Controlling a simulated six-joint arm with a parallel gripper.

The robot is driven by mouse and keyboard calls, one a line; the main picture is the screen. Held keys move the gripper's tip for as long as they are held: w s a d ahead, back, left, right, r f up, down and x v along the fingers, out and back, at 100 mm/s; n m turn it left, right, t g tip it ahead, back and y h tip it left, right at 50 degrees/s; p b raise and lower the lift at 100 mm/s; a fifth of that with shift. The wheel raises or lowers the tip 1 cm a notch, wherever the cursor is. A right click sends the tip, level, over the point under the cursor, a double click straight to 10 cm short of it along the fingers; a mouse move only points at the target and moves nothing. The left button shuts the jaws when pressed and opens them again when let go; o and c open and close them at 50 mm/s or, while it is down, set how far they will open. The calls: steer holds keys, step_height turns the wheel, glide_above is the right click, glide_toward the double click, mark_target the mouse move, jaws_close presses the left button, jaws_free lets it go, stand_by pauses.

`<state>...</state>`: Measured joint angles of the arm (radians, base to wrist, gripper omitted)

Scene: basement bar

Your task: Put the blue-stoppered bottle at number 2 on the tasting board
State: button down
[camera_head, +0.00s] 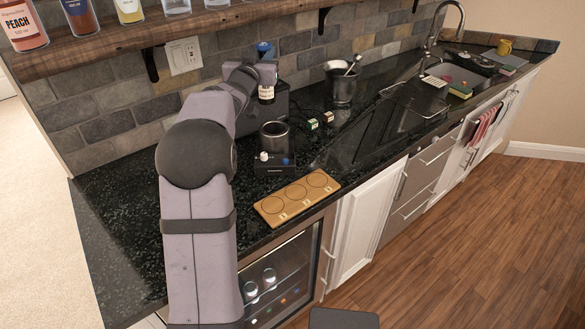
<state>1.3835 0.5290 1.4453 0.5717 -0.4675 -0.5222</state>
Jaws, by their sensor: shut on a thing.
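The blue-stoppered bottle (266,94) is at the back of the counter, near the tiled wall. Its blue top (264,48) shows above my gripper and its white label below. My gripper (265,75) is shut on the bottle's upper part and hides some of it. The bottle is roughly upright in front of a black box; I cannot tell whether its base is clear of what is below. The wooden tasting board (262,209) lies near the counter's front edge, to the right of my arm. Its three ringed places are empty, with small number marks along the front.
A dark round cup (274,138) and a small black box with a white and a blue knob (274,164) stand between bottle and board. A metal bucket (342,84) and two tiny boxes (313,124) are right. A bottle shelf (130,36) overhangs the back.

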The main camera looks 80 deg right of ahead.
steer(key=w+a+r+t, duration=0.1)
steer(key=w+a+r, duration=0.2)
steer(key=w, duration=0.2)
steer(key=a+f, duration=0.4)
steer(key=f, duration=0.1)
steer(key=s+a+f+m+g+y, duration=0.2)
steer(key=s+a+f+m+g, duration=0.15)
steer(key=s+a+g, duration=0.35)
steer(key=s+a+f+m+g+y, duration=0.2)
steer(key=s+a+m+g, duration=0.25)
steer(key=s, duration=0.45)
step_height(320, 180, down, 10)
steer(key=n, duration=0.1)
steer(key=shift+a+f+p, duration=0.15)
steer(key=shift+f+p, duration=0.05)
steer(key=shift+p, duration=0.15)
steer(key=shift+s+f+t, duration=0.1)
steer(key=shift+f+t, duration=0.05)
steer(key=shift+t, duration=0.1)
